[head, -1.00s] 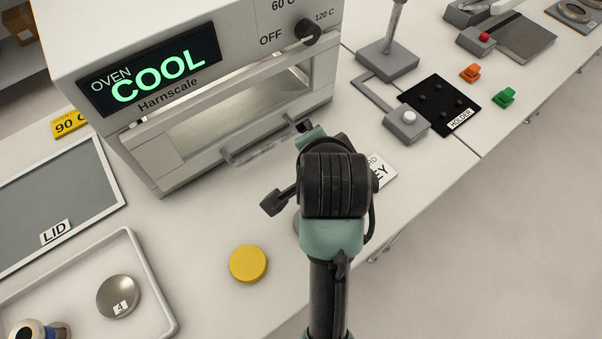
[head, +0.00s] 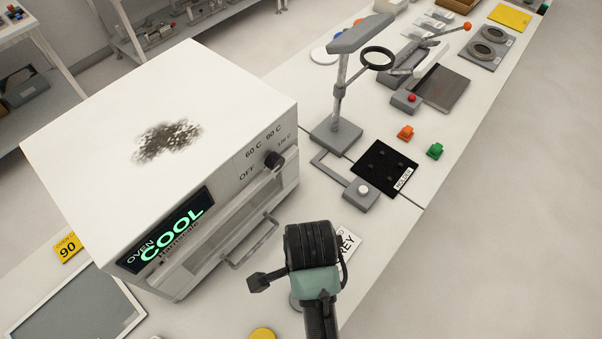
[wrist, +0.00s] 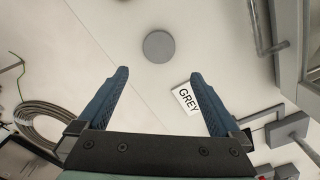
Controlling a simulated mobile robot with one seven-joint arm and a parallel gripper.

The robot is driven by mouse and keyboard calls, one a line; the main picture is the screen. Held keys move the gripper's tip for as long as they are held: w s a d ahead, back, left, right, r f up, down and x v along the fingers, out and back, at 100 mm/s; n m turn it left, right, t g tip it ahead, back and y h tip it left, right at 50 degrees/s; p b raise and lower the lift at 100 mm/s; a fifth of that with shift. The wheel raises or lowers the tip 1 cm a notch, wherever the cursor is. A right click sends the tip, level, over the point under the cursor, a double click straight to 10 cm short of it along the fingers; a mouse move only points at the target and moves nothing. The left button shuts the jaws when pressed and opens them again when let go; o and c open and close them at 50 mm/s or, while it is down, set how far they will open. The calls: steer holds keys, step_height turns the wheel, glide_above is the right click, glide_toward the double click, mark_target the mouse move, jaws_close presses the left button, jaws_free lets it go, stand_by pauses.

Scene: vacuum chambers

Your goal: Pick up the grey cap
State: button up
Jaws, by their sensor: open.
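The grey cap (wrist: 158,46) is a flat round disc lying on the white bench. In the wrist view it is just beyond my fingertips, centred between them. In the head view only a sliver of the cap (head: 295,300) shows beside my arm; the rest is hidden. My gripper (wrist: 157,72) is open and empty, with its two blue fingers spread wide. A white label reading GREY (wrist: 186,98) lies close to the cap, by the right finger. In the head view my arm hides the fingers.
The oven (head: 165,150), reading COOL, stands left of my arm, with its handle (head: 250,243) sticking out. A yellow disc (head: 262,334) lies at the bottom edge. The black holder (head: 385,167) and a grey stand (head: 336,137) are farther back. A coiled cable (wrist: 45,125) shows in the wrist view.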

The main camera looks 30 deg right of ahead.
step_height(320, 180, down, 6)
steer(key=shift+r, duration=0.15)
steer(key=f, duration=0.2)
steer(key=f+p, duration=0.1)
steer(key=f, duration=0.1)
steer(key=shift+s+a, duration=0.1)
steer(key=shift+a, duration=0.3)
steer(key=shift+f, duration=0.55)
steer(key=shift+c, duration=0.3)
steer(key=c, duration=1.1)
